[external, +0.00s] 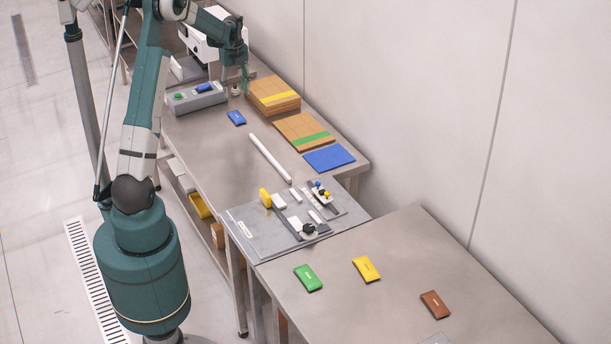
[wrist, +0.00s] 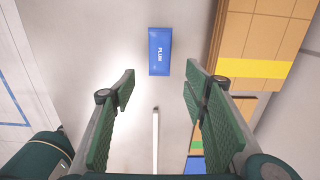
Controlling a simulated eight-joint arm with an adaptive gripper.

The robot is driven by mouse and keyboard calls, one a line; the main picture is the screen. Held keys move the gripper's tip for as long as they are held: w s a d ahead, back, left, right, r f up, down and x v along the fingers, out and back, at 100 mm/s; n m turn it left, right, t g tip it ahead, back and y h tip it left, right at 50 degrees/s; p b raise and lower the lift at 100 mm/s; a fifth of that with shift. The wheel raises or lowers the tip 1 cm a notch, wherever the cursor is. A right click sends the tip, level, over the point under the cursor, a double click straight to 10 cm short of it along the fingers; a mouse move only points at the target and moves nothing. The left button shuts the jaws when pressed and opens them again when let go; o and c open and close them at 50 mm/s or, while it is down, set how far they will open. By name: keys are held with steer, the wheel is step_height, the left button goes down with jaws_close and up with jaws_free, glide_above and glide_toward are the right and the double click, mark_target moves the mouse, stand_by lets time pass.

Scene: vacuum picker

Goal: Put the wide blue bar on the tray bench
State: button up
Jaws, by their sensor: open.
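A blue bar (external: 236,118) lies flat and clear on the far steel bench (external: 222,150). In the wrist view the blue bar (wrist: 159,62) has a white label and sits ahead of my fingers, centred between them. My gripper (external: 244,82) is above the far bench, beyond the bar. Its two green fingers show spread apart and empty in the wrist view (wrist: 160,85). The near bench (external: 390,305) carries a green bar (external: 308,278), a yellow bar (external: 366,269) and a brown bar (external: 435,305). No view labels either bench as the tray bench.
Cardboard stacks (external: 272,97) and a blue sheet (external: 329,158) line the wall side. A white rod (external: 270,158) lies mid-bench. A grey control box (external: 195,97) with another blue piece (external: 205,88) stands at left. A grey fixture plate (external: 250,225) holds small parts. Much of the near bench is clear.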

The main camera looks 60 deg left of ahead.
steer(key=d+r+n+t, duration=0.1)
steer(key=d+r+n, duration=0.2)
steer(key=d+r, duration=0.65)
steer(key=d+r+n+t+y, duration=0.1)
steer(key=d+r+n, duration=0.25)
steer(key=d, duration=1.15)
steer(key=d+r+n+t, duration=0.1)
steer(key=d+r+n, duration=0.1)
steer(key=d+r, duration=0.8)
steer(key=s+d+f+n+t, duration=0.1)
steer(key=s+d+n, duration=0.3)
steer(key=s+d, duration=0.6)
steer(key=s+d+f+n+t+h, duration=0.1)
steer(key=s+d+n, duration=0.4)
steer(key=s+d, duration=0.6)
steer(key=shift+s+d+f+t, duration=0.35)
steer(key=shift+d+t, duration=0.75)
steer(key=shift+d, duration=3)
steer(key=shift+w+f+n, duration=0.15)
steer(key=shift+f+n, duration=0.05)
steer(key=shift+n, duration=0.05)
